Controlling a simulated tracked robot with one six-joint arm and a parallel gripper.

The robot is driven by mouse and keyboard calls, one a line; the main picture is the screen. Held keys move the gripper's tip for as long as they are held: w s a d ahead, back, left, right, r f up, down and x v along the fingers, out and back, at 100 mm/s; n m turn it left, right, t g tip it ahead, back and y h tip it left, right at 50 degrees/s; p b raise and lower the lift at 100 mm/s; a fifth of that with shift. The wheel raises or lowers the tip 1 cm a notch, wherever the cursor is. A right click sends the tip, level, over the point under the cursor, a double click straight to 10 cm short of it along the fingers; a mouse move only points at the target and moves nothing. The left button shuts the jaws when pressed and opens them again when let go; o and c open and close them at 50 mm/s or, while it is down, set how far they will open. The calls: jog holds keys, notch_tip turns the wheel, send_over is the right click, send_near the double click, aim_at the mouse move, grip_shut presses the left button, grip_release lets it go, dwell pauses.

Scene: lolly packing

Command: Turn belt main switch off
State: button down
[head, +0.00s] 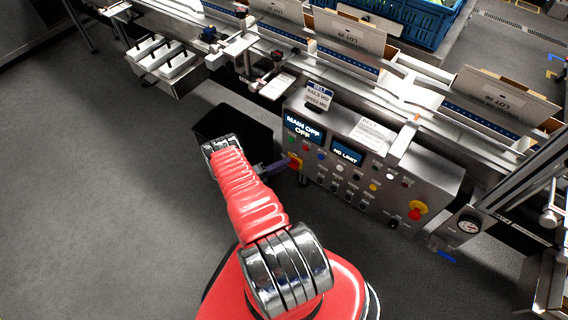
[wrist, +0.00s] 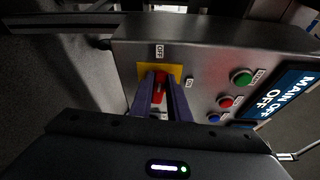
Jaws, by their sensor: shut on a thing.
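The belt main switch is a red handle (wrist: 160,79) on a yellow plate (wrist: 146,69), at the left end of the control panel's face in the wrist view. An OFF label (wrist: 159,50) is above it and an ON label (wrist: 190,83) to its right. My gripper (wrist: 161,92) is shut on the red handle, one purple finger on each side. The fingers hide part of the handle, so its exact angle is hard to tell. The switch also shows in the head view (head: 296,162). The panel display (head: 304,130) reads MAIN OFF, OFF.
Green (wrist: 241,77), red and blue buttons sit right of the switch. A red emergency knob (head: 418,209) is at the panel's right end. A second display (head: 346,154) reads NO LIMIT. The conveyor with cartons (head: 346,42) runs behind. A dark bin (head: 240,130) stands left of the panel.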

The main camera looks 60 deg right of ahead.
jog(key=shift+d+f+n, duration=0.2)
jog(key=shift+d+n, duration=0.05)
jog(key=shift+n, duration=0.25)
jog(key=shift+w, duration=0.1)
jog(key=c, duration=1.7)
grip_release()
jog(key=shift+r, duration=0.1)
jog(key=shift+a, duration=0.2)
jog(key=v, duration=1.3)
jog(key=shift+w+a+f, duration=0.15)
jog(key=shift+a+f, duration=0.15)
jog(key=shift+f, duration=0.05)
